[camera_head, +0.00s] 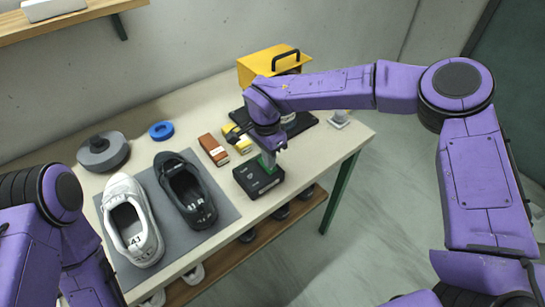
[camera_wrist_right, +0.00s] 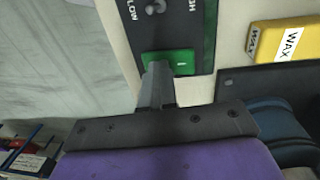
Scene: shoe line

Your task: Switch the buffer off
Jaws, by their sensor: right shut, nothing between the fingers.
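A black control box (camera_head: 258,184) sits at the table's front edge, below my right gripper. In the right wrist view its dark panel (camera_wrist_right: 178,35) carries a knob (camera_wrist_right: 155,6), the words LOW and HIGH, and a green switch (camera_wrist_right: 184,62) with a white dash. My right gripper (camera_head: 268,156) is shut and empty, pointing down at the box. In the right wrist view its fingertips (camera_wrist_right: 158,68) overlap the green switch's left end; I cannot tell whether they press it. My left arm shows at the lower left, but its gripper is out of view.
White (camera_head: 130,222) and black (camera_head: 186,188) shoes lie on a grey mat (camera_head: 215,212). A grey round object (camera_head: 103,152), a blue ring (camera_head: 161,131), a brown box (camera_head: 213,149) and a yellow wax box (camera_wrist_right: 283,40) are on the table. A yellow case (camera_head: 262,66) stands behind.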

